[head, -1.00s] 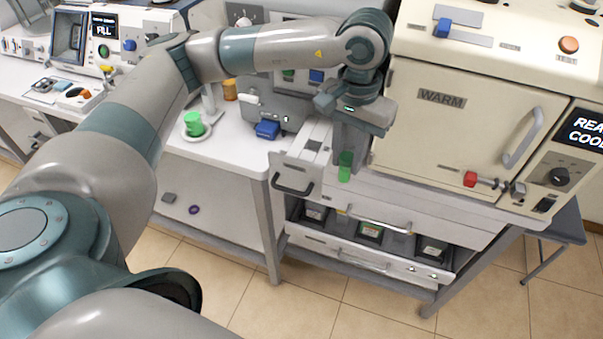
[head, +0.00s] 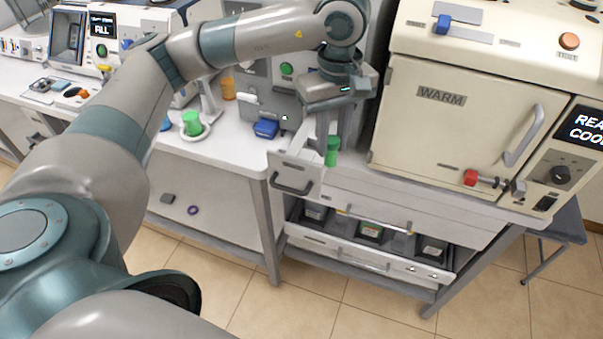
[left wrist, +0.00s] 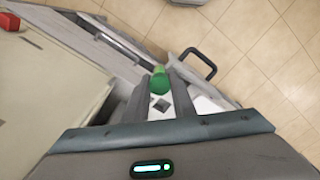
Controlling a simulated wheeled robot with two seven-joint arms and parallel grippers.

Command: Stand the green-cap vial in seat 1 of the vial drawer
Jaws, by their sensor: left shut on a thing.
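My left gripper (head: 330,138) is shut on the green-cap vial (head: 332,154) and holds it above the counter level, beside the warm cabinet. In the left wrist view the vial's green cap (left wrist: 159,82) shows at the fingertips. The vial drawer (head: 296,182) is pulled out just left of the vial, its handle facing front. My right gripper is not in view.
The cream WARM cabinet (head: 470,120) stands close on the right.

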